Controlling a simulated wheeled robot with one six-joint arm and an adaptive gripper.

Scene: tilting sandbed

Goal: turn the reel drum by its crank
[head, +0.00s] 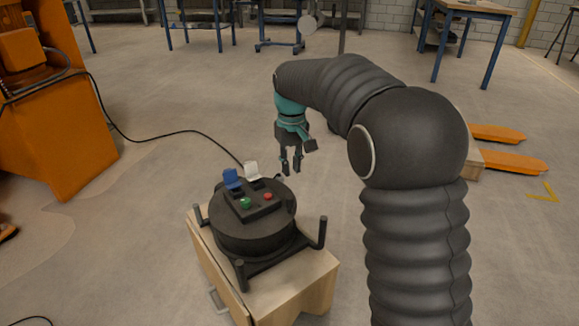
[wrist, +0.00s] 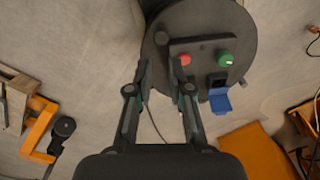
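A round black drum (head: 250,235) sits in a black frame with upright corner posts, on a wooden box. It fills the top of the wrist view (wrist: 212,20). A small dark knob (wrist: 161,38) shows on the drum top in the wrist view. I cannot make out a clear crank. My gripper (head: 291,167) points down behind the drum, above it and apart from it. Its two fingers (wrist: 162,78) are spread with nothing between them.
The wooden box (head: 290,290) stands on open concrete floor. A large orange machine (head: 50,130) stands at the left, with a black cable (head: 165,138) running from it toward the drum. Orange forks (head: 510,160) lie at the right. Workbenches (head: 470,10) stand at the back.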

